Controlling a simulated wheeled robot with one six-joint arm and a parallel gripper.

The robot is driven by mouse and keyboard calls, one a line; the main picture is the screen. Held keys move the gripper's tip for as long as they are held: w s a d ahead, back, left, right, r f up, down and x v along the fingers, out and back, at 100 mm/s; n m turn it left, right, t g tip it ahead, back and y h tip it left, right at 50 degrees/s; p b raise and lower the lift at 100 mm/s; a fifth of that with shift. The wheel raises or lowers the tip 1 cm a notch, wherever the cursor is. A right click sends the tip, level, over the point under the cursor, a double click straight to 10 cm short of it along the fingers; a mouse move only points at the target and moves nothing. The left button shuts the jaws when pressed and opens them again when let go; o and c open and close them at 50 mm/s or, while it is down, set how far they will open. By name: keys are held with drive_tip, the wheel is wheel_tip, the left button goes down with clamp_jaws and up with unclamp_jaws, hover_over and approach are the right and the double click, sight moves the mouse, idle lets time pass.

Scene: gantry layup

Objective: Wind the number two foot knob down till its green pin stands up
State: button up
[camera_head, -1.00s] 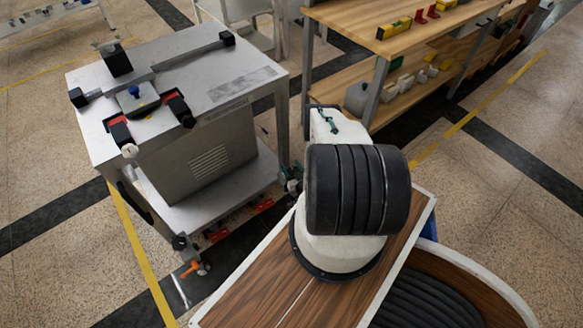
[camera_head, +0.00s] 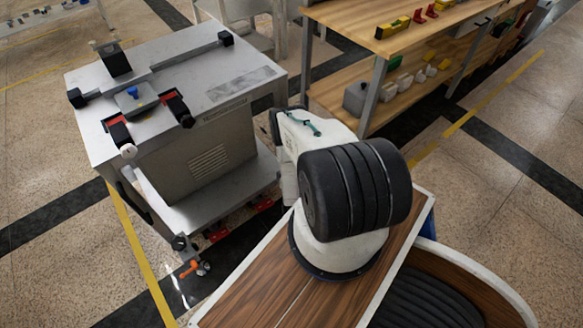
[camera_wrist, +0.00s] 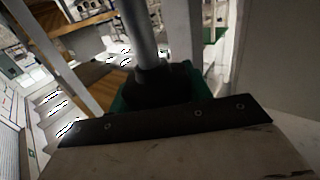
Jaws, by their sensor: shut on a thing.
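My gripper (camera_wrist: 165,105) shows in the wrist view as a dark plate with green parts beyond it. It is closed around a black knob-like piece (camera_wrist: 155,82) at the lower end of a grey upright post (camera_wrist: 138,35). I take this piece for the foot knob, but no number is readable on it. No green pin can be made out. In the head view the grey cart (camera_head: 205,150) stands left of my arm, and my gripper is hidden behind my white and black arm links. Another foot (camera_head: 180,243) shows at the cart's near corner.
Red parts (camera_head: 215,235) and an orange lever (camera_head: 188,270) sit low by the cart. A wooden shelf bench (camera_head: 345,22) with small parts stands behind. Clamps and a blue-knobbed block (camera_head: 133,95) are on the cart top. Floor to the left is clear.

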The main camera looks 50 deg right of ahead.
drive_tip(key=m+g+h, duration=0.1)
drive_tip(key=g, duration=0.1)
drive_tip(key=m+g+h, duration=0.1)
drive_tip(key=m+g, duration=0.1)
drive_tip(key=g, duration=0.1)
drive_tip(key=m+g+h, duration=0.1)
drive_tip(key=m+g, duration=0.1)
drive_tip(key=shift+s+d+g, duration=0.1)
drive_tip(key=shift+s+g, duration=0.2)
drive_tip(key=shift+s+m+g, duration=0.25)
drive_tip(key=shift+m+g, duration=0.95)
drive_tip(key=shift+g, duration=0.5)
drive_tip(key=shift+s+m+g, duration=0.2)
drive_tip(key=shift+m+g, duration=1)
drive_tip(key=shift+g, duration=0.5)
drive_tip(key=o, duration=1)
drive_tip(key=shift+d+g, duration=0.1)
drive_tip(key=shift+g, duration=0.2)
drive_tip(key=v, duration=0.7)
drive_tip(key=shift+a+f, duration=0.1)
drive_tip(key=shift+a, duration=0.35)
